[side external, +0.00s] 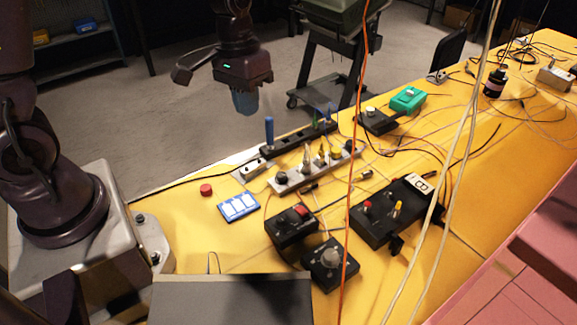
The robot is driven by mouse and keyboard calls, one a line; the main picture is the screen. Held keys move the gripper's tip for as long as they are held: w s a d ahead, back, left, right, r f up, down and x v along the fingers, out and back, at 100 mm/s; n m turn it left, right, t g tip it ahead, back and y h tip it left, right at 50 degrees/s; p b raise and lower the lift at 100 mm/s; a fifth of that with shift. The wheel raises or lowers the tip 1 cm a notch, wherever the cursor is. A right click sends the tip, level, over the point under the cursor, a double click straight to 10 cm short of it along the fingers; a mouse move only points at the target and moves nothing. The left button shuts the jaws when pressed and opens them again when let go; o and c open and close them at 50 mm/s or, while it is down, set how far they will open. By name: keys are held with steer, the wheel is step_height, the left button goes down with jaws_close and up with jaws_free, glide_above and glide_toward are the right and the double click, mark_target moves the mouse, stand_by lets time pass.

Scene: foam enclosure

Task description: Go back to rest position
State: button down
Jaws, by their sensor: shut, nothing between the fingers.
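My gripper (246,103) hangs above and beyond the back-left edge of the yellow table, with its blue-grey fingers pointing down. The fingers are together and hold nothing. It is clear of the table and of the things on it. A black strip (297,140) with a blue upright handle (269,131) stands on the table below and to the right of it. My base is on the left.
The yellow table (185,245) bears a red button (206,190), a blue-white panel (239,207), a grey connector strip (315,167), black boxes (291,228) and a green device (408,98). Orange and white cables (352,180) hang across the front. Open floor lies behind.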

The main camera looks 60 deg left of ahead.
steer(key=s+d+r+m+t, duration=0.1)
steer(key=s+r+t, duration=0.1)
steer(key=s+r, duration=0.4)
steer(key=s+d+r+m+t+y, duration=0.1)
steer(key=s+r+t, duration=0.2)
steer(key=s+r, duration=0.4)
steer(key=shift+r+m, duration=0.3)
steer(key=shift+r, duration=0.25)
